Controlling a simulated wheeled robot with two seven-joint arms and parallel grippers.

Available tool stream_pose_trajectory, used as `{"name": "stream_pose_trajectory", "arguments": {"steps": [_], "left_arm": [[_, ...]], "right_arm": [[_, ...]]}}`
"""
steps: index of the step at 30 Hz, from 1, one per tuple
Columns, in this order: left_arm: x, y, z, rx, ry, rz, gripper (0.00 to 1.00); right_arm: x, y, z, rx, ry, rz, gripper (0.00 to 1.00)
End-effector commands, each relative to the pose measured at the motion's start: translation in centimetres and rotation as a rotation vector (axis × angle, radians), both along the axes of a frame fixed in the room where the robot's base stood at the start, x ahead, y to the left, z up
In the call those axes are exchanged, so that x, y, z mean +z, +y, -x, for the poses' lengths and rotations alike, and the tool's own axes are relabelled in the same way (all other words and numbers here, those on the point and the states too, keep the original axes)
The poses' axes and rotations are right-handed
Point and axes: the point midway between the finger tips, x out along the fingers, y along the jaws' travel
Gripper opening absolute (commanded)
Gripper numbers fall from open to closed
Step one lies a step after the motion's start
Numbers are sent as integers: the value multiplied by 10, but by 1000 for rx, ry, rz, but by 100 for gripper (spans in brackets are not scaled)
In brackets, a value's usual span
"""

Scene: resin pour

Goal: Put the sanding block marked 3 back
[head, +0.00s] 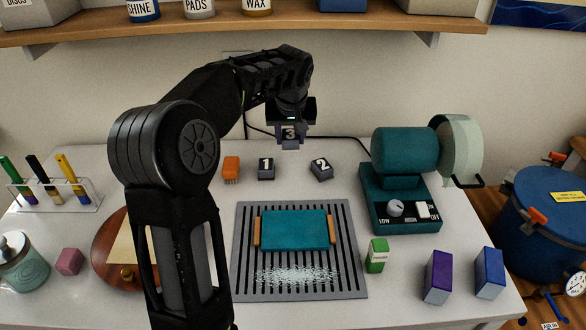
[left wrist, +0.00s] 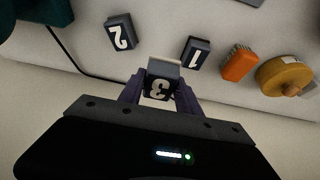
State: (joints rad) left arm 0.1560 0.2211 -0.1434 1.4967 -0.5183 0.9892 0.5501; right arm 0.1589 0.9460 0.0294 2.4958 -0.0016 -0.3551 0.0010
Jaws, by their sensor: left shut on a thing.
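The sanding block marked 3 (head: 290,134) is dark with a white numeral and a pale lower face. My left gripper (head: 291,127) is shut on it and holds it above the back part of the table. In the left wrist view, block 3 (left wrist: 160,85) sits between the two fingers (left wrist: 160,92). The block marked 1 (head: 266,168) and the block marked 2 (head: 321,169) rest on the table, apart from each other, below the held block. They also show in the left wrist view as block 1 (left wrist: 195,53) and block 2 (left wrist: 120,36). My right gripper is not seen.
An orange brush (head: 231,168) stands left of block 1. A teal buffing machine (head: 405,155) stands at the right. A slotted grey mat (head: 356,270) with a teal tray (head: 293,229) lies in front. A shelf (head: 370,22) runs above. Table between blocks 1 and 2 is clear.

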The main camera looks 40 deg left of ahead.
Motion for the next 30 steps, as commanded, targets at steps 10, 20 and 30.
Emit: {"name": "stream_pose_trajectory", "arguments": {"steps": [10,20,30], "left_arm": [[-11,0,0,-1,1,-1,2],[-60,0,0,0,-1,-1,2],[-65,0,0,0,-1,-1,2]], "right_arm": [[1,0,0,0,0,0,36],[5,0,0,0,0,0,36],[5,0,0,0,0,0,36]]}}
